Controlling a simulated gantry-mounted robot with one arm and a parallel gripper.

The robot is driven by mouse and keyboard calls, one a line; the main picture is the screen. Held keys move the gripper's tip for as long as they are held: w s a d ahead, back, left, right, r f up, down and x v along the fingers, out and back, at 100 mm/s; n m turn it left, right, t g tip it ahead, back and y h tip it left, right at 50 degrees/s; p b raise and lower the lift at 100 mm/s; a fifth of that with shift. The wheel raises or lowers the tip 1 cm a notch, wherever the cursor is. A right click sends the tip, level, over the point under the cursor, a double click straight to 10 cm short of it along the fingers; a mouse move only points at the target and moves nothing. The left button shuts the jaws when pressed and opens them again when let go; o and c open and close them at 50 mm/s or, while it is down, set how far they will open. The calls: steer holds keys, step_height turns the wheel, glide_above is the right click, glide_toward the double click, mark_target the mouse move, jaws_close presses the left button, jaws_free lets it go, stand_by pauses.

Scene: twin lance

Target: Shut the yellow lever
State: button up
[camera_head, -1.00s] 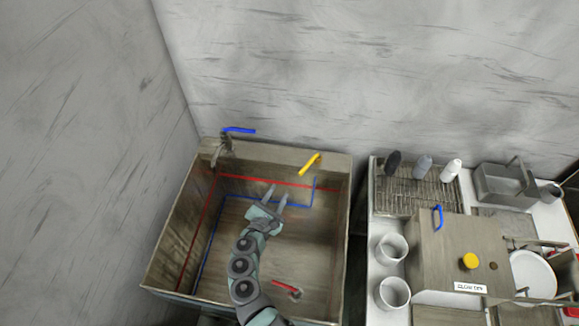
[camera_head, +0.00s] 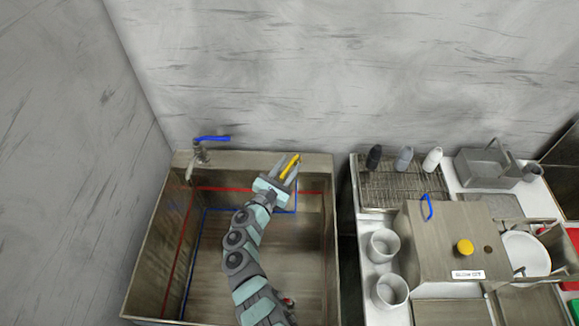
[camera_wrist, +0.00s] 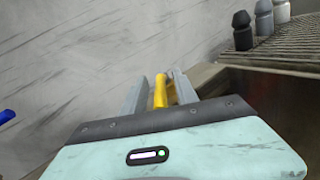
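The yellow lever (camera_head: 289,167) stands at the back rim of the sink (camera_head: 240,162), toward its right end, tilted up to the right. My gripper (camera_head: 286,164) is at the lever, its two fingers on either side of it. A gap shows at the left finger, so the fingers look open around the lever. The lever's base is hidden behind my gripper.
A blue lever (camera_head: 212,138) on a tap stands at the sink's back left. A bottle rack (camera_head: 400,190) with several bottles lies to the right, beside a steel box (camera_head: 440,235) and white cups (camera_head: 384,246). The wall rises behind the sink.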

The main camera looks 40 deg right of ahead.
steer(key=shift+w+d, duration=0.1)
steer(key=shift+d, duration=0.25)
steer(key=shift+c, duration=0.2)
jaws_close()
stand_by(1.0)
